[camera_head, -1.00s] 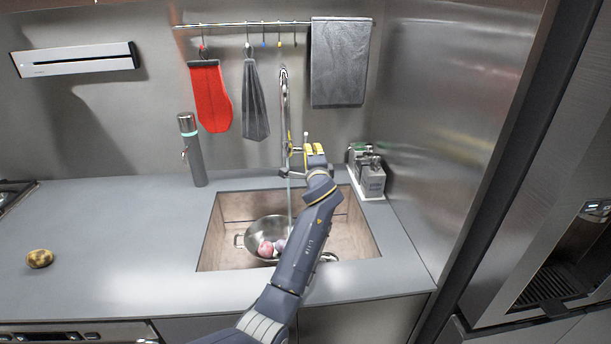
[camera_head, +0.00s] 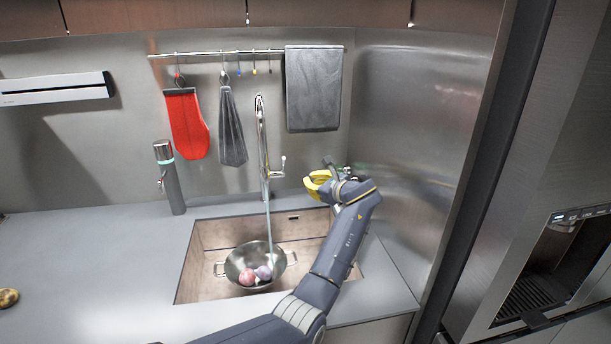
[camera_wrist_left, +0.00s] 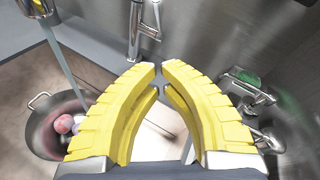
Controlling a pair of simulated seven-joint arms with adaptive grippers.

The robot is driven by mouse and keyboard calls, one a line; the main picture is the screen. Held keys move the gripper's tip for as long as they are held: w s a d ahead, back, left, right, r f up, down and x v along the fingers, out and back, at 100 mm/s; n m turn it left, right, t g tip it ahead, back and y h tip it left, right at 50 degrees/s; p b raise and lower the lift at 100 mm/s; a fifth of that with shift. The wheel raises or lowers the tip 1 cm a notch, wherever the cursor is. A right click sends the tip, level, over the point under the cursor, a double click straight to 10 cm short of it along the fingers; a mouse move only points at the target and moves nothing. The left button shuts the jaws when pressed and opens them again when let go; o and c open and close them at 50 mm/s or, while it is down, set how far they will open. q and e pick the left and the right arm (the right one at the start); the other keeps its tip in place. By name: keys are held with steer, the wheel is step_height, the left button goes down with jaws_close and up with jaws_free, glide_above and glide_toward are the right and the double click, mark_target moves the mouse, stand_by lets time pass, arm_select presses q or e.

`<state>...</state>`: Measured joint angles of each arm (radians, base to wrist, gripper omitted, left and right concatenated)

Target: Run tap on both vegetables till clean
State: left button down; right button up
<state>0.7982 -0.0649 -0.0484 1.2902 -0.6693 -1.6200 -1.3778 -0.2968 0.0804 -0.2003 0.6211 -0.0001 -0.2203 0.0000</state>
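A reddish vegetable (camera_head: 246,276) and a purple vegetable (camera_head: 264,272) lie side by side in a metal colander (camera_head: 234,262) in the sink. The tap (camera_head: 262,140) pours a stream of water (camera_head: 269,228) into the colander, beside or onto the purple one. In the left wrist view, the stream (camera_wrist_left: 58,55) and the reddish vegetable (camera_wrist_left: 65,123) show at the left. My left gripper (camera_head: 318,184) is right of the tap, apart from its lever (camera_head: 283,163). Its yellow fingertips (camera_wrist_left: 159,68) nearly meet, with nothing between them. My right gripper is out of view.
The sink (camera_head: 195,262) is set in a grey counter (camera_head: 110,250). A grey cylindrical dispenser (camera_head: 170,180) stands left of the tap. A red mitt (camera_head: 187,125) and grey cloths hang from a rail above. A metal wall (camera_head: 410,130) is close to my arm's right. A brownish potato-like item (camera_head: 8,298) lies far left.

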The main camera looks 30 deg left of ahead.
arm_select(q)
glide_toward(283, 166)
step_height(283, 166, down, 4)
steer(key=w+a, duration=0.2)
steer(key=w, duration=0.1)
steer(key=shift+w+a+r, duration=0.1)
steer(key=shift+a+r, duration=0.35)
steer(key=shift+a, duration=0.25)
steer(key=shift+w+a+r, duration=0.1)
steer(key=shift+a+r, duration=0.4)
steer(key=shift+a, duration=0.2)
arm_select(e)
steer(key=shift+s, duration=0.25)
